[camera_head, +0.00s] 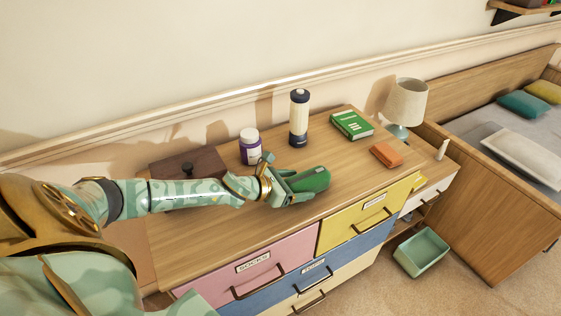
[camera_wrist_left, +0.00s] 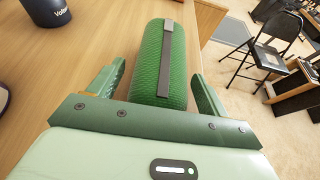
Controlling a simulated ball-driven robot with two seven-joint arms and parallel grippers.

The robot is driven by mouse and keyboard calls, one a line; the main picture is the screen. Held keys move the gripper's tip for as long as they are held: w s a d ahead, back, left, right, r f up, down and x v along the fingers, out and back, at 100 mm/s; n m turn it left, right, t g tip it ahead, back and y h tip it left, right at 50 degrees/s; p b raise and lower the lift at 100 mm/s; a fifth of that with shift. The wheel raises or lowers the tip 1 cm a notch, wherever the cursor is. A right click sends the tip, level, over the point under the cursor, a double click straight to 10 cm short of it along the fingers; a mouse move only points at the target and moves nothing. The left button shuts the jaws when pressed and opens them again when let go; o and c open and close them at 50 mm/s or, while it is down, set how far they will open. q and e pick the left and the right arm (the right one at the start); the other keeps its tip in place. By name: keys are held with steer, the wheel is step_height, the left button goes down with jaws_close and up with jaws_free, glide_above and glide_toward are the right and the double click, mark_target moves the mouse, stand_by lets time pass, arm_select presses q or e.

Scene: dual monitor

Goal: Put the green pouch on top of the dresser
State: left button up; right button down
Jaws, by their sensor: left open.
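The green pouch (camera_head: 309,180) lies on top of the wooden dresser (camera_head: 222,231), near the middle of its top. In the left wrist view the green pouch (camera_wrist_left: 160,65) is a rounded textured shape with a dark strip along it, between the two fingers. My left gripper (camera_head: 292,187) is open around the pouch, low over the dresser top; it also shows in the left wrist view (camera_wrist_left: 158,90). Gaps show between the fingers and the pouch. My right gripper is not in view.
On the dresser stand a purple-and-white bottle (camera_head: 250,147), a tall white-and-navy bottle (camera_head: 299,118), a brown box (camera_head: 188,168), a green book (camera_head: 351,125) and an orange item (camera_head: 386,154). A lamp (camera_head: 405,102) and bed (camera_head: 500,170) are to the right. The dresser's front right top is clear.

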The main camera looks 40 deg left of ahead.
arm_select(q)
steer(key=p+v, duration=0.1)
steer(key=v, duration=0.9)
steer(key=shift+s+a+r, duration=0.15)
steer(key=shift+s, duration=0.1)
stand_by(1.0)
